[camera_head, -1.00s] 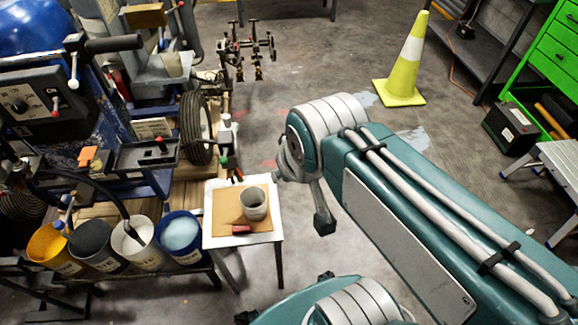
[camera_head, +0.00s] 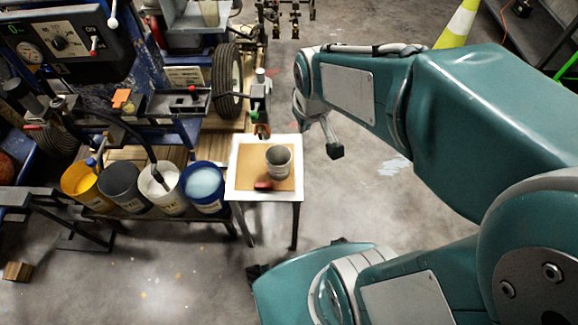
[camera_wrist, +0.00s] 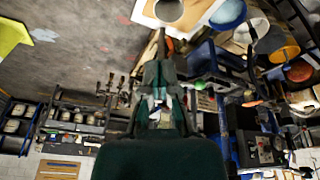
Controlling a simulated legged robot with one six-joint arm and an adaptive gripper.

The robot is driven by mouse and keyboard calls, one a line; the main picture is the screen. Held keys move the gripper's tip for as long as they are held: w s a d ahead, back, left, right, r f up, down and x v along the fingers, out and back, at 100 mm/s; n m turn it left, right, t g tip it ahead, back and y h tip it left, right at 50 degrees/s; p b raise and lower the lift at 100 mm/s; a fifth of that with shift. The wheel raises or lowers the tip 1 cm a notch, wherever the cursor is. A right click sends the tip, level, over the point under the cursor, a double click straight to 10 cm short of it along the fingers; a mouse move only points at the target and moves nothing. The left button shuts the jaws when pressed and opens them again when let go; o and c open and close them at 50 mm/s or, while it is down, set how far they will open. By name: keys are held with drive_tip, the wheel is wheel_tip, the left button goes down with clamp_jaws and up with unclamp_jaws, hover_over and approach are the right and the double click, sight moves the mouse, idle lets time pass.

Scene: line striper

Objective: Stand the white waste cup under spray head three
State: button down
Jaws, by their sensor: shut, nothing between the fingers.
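A greyish-white cup (camera_head: 278,161), apparently the waste cup, stands upright on a brown board on a small white table (camera_head: 236,184). It also shows at the top edge of the wrist view (camera_wrist: 170,10), partly cut off. The spray heads (camera_head: 291,12) hang on a boom at the top of the head view, cut off by the edge; I cannot tell which is three. My gripper (camera_wrist: 160,78) is shut and empty in the wrist view, apart from the cup.
A red item (camera_head: 263,186) lies beside the cup. Yellow (camera_head: 81,181), dark, white and blue (camera_head: 203,188) buckets stand left of the table. The striper with its wheel (camera_head: 229,82) is behind them. A yellow cone (camera_head: 458,24) stands back right. Floor right of the table is open.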

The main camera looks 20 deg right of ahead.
sight(279, 164)
drive_tip(key=w+f+n+g, duration=0.1)
drive_tip(key=f, duration=1)
drive_tip(key=w+d+f+n+g, duration=0.1)
drive_tip(key=w+f, duration=0.1)
drive_tip(key=f, duration=0.9)
drive_tip(key=w+f+n+g, duration=0.1)
drive_tip(key=f, duration=1.1)
drive_tip(key=shift+w+d, duration=0.25)
drive_tip(key=shift+w, duration=0.1)
drive_tip(key=w, duration=0.1)
drive_tip(key=w+a, duration=0.1)
drive_tip(key=shift+w+a+r, duration=0.1)
drive_tip(key=shift+w, duration=0.2)
drive_tip(key=shift+w+a, duration=0.35)
drive_tip(key=shift+w, duration=0.2)
drive_tip(key=shift+w+a, duration=0.4)
drive_tip(key=shift+w, duration=0.4)
drive_tip(key=shift+w+a, duration=0.4)
drive_tip(key=shift+w, duration=0.4)
